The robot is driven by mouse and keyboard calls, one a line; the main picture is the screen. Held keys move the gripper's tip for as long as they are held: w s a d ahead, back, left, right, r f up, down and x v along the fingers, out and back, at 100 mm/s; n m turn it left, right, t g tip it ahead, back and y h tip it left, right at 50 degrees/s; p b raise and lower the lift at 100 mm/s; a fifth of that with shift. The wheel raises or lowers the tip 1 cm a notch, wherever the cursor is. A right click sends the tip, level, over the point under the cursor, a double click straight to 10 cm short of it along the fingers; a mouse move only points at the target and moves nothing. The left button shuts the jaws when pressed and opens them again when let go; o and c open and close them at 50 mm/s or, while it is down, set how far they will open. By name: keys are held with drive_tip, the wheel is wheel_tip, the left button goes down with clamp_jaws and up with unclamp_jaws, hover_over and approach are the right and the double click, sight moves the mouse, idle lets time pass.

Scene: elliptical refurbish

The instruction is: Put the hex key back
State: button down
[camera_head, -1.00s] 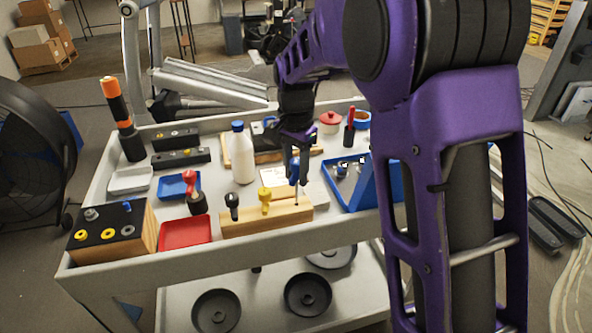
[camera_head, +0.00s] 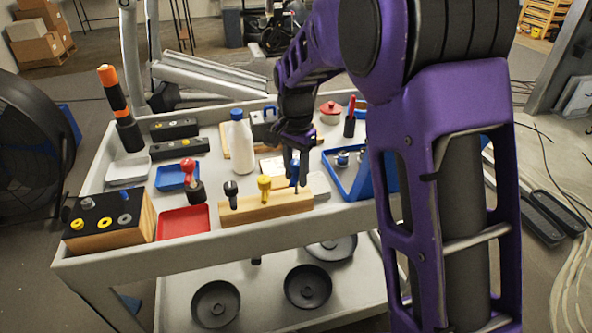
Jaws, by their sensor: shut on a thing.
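A wooden block (camera_head: 268,207) lies near the front edge of the cart's top. A black-handled tool (camera_head: 231,190) and a yellow-handled tool (camera_head: 265,184) stand upright in it. My gripper (camera_head: 295,168) is shut on the blue handle of the hex key (camera_head: 294,175), above the right end of the block. The hex key is roughly upright with a thin dark shaft pointing down at the block. My fingers partly cover the handle. I cannot tell whether the shaft tip is in a hole or just above the block.
A red tray (camera_head: 183,222), a blue tray (camera_head: 177,176) and a black-topped block (camera_head: 110,218) are to the left. A white bottle (camera_head: 239,145) stands behind the wooden block. A blue bin (camera_head: 346,184) is close on the right, partly behind my arm.

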drive_tip(key=shift+f, duration=0.1)
idle(0.3)
drive_tip(key=shift+f, duration=0.85)
drive_tip(key=shift+f, duration=0.15)
drive_tip(key=shift+f, duration=0.3)
drive_tip(key=shift+c, duration=2.2)
unclamp_jaws()
wheel_tip(320, 180, up, 17)
drive_tip(key=p, duration=0.3)
drive_tip(key=shift+r, duration=0.2)
